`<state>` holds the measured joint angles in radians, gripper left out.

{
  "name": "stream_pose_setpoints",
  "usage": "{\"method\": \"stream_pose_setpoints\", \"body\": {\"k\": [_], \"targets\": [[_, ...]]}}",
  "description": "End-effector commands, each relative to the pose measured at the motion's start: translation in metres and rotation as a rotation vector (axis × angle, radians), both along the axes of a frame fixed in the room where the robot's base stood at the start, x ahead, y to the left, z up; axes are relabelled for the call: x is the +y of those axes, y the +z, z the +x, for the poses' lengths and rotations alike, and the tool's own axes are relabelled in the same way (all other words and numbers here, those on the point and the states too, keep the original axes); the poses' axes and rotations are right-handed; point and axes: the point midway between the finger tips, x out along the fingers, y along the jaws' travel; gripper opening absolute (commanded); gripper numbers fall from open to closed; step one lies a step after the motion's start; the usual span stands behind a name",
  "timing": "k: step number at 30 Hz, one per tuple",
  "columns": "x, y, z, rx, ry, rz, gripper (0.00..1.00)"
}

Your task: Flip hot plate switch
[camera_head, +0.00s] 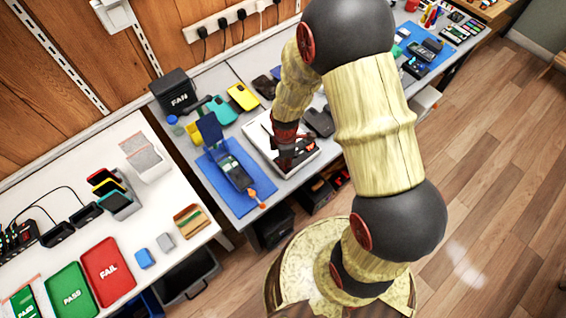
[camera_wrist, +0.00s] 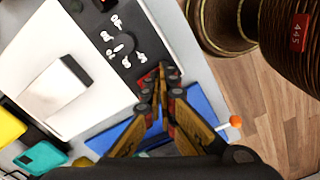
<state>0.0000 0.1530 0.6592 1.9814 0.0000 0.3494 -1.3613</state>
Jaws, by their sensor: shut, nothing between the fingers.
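The hot plate is a white box (camera_head: 255,133) on the bench in the head view, with my arm above it. In the wrist view its white top (camera_wrist: 95,110) fills the left part. Its dark control panel (camera_wrist: 118,35) carries white markings and a round knob. A small red part, apparently the switch (camera_wrist: 147,77), shows on the panel right beside my fingertips. My gripper (camera_wrist: 160,78) is shut and empty, its tips over the panel's lower end; it also shows in the head view (camera_head: 287,160). Fingers partly cover the red part, so contact and switch position cannot be told.
A flat pale piece with a dark end (camera_wrist: 55,90) lies on the hot plate. Left of it are a blue mat (camera_head: 258,196) with a device and an orange-tipped tool (camera_head: 262,205). Phones (camera_head: 242,97) lie behind. A black FAN box (camera_head: 174,90) stands back left.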

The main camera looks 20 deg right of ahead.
Motion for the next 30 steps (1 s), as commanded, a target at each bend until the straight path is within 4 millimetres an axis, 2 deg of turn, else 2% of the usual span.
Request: {"method": "stream_pose_setpoints", "body": {"k": [3,24,30], "targets": [[0.0,0.012,0.001,-0.002,0.0,0.0,0.0],[0.0,0.062,0.001,-0.001,0.0,0.0,0.0],[0.0,0.066,0.0,-0.001,0.0,0.0,0.0]]}}
